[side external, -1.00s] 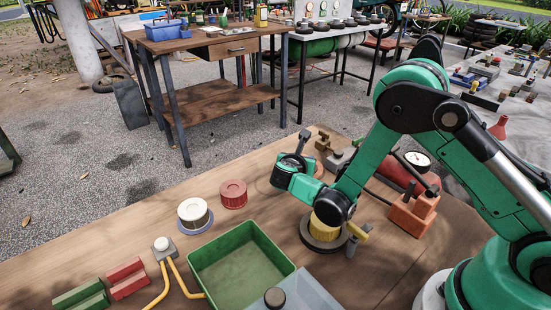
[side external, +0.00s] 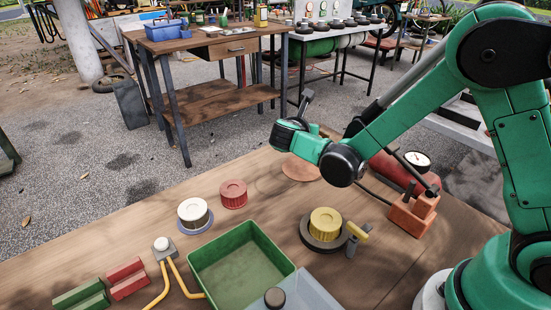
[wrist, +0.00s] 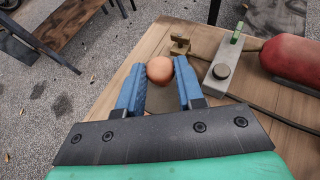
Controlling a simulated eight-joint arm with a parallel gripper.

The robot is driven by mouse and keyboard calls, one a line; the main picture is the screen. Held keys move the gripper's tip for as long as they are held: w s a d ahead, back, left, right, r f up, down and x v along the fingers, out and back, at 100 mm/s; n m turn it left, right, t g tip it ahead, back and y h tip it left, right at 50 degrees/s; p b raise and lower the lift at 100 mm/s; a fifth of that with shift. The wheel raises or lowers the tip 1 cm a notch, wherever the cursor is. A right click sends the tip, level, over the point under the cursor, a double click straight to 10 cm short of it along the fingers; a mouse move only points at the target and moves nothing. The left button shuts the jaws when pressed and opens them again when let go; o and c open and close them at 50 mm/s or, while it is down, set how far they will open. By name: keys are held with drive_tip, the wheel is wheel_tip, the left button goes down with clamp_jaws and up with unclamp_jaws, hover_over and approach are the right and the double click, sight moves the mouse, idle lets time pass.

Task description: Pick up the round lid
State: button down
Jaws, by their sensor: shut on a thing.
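My gripper (wrist: 159,76) is shut on a small rounded orange-brown thing, seemingly the round lid (wrist: 159,70), between its blue fingertips. Only its smooth rounded top shows in the wrist view. In the side view my gripper (side external: 300,140) is above the far edge of the wooden table, and its fingers and hold are hidden behind the green wrist. A flat round brown disc (side external: 300,168) shows below it, seemingly on the table. A yellow ribbed cap (side external: 325,224) sits in a dark ring, with a red cap (side external: 233,194) and a white cap (side external: 193,212) to the left.
A green tray (side external: 240,265) stands at the front. The red cylinder with a gauge (side external: 416,160) and an orange block (side external: 412,217) are to the right. In the wrist view a grey block with a green handle (wrist: 221,73) and a brass fitting (wrist: 180,45) lie beyond the fingers.

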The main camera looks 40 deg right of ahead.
drive_tip(key=s+a+r+n+t+y, duration=0.1)
drive_tip(key=a+r+n+t+y, duration=0.1)
drive_tip(key=r, duration=0.7)
drive_tip(key=s+a+r+n+t+y, duration=0.2)
drive_tip(key=a+r+n+t+y, duration=0.1)
drive_tip(key=r, duration=0.6)
drive_tip(key=n+y, duration=0.1)
drive_tip(key=n, duration=0.1)
drive_tip(key=shift+a+n+y, duration=0.3)
drive_tip(key=shift+n+y, duration=0.1)
drive_tip(key=w+d+f+m+g+h, duration=0.3)
drive_tip(key=d+f+m+g+h, duration=0.2)
drive_tip(key=f+m+h, duration=0.1)
drive_tip(key=shift+d+m+h, duration=0.3)
drive_tip(key=shift+m+h, duration=0.1)
drive_tip(key=shift+m, duration=0.5)
drive_tip(key=shift+f, duration=0.1)
wheel_tip(320, 180, down, 19)
drive_tip(key=shift+f, duration=0.2)
